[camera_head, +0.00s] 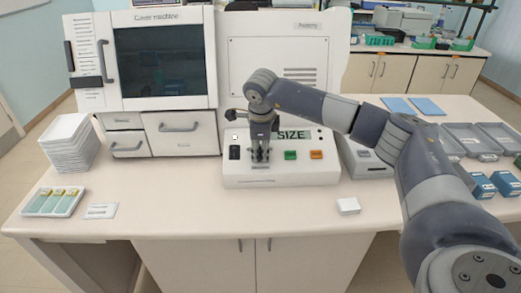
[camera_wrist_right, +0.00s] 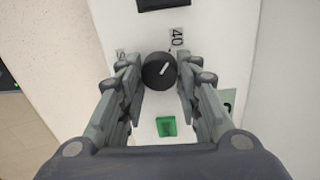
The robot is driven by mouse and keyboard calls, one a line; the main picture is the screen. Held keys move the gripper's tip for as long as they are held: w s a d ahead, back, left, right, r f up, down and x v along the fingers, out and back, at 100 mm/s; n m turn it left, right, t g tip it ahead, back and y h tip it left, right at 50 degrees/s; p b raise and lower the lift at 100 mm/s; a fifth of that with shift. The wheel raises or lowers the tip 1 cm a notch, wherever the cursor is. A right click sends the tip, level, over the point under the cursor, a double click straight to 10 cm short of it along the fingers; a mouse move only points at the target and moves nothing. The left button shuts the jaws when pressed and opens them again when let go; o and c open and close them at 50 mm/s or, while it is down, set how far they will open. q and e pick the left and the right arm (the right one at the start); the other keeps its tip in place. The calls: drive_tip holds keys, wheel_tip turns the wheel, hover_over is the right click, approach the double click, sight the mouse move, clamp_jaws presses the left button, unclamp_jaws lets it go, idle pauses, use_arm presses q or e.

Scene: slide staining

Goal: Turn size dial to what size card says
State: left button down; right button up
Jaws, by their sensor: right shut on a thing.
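The size dial (camera_wrist_right: 158,75) is a round black knob with a white pointer line, seen in the right wrist view. The line slants toward the upper right. A "40" label (camera_wrist_right: 177,38) stands above right of it, and a second label at the left is partly covered by a finger. My right gripper (camera_wrist_right: 159,68) has its fingers shut on the dial from both sides. In the head view my right gripper (camera_head: 261,153) reaches down over the white control box (camera_head: 275,178) marked "SIZE" and hides the dial. My left gripper is not in view.
The control box has a green button (camera_head: 290,155) and an orange button (camera_head: 316,154). A flat printed card (camera_head: 101,211), too small to read, lies beside a slide tray (camera_head: 75,207). A small white block (camera_head: 348,206) is at the front.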

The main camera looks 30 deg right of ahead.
drive_tip(key=shift+f+m+b, duration=0.15)
drive_tip(key=shift+m+b, duration=0.35)
drive_tip(key=shift+m, duration=0.1)
drive_tip(key=m+b, duration=0.2)
drive_tip(key=m, duration=0.1)
drive_tip(key=shift+m, duration=0.3)
drive_tip(key=m+b, duration=0.2)
drive_tip(key=m, duration=0.1)
drive_tip(key=shift+m+t+b, duration=0.3)
drive_tip(key=shift+m+b, duration=0.3)
drive_tip(key=shift+m, duration=0.5)
drive_tip(key=shift+r, duration=0.2)
drive_tip(key=o, duration=1)
drive_tip(key=shift+o, duration=0.2)
drive_tip(key=shift+s, duration=0.1)
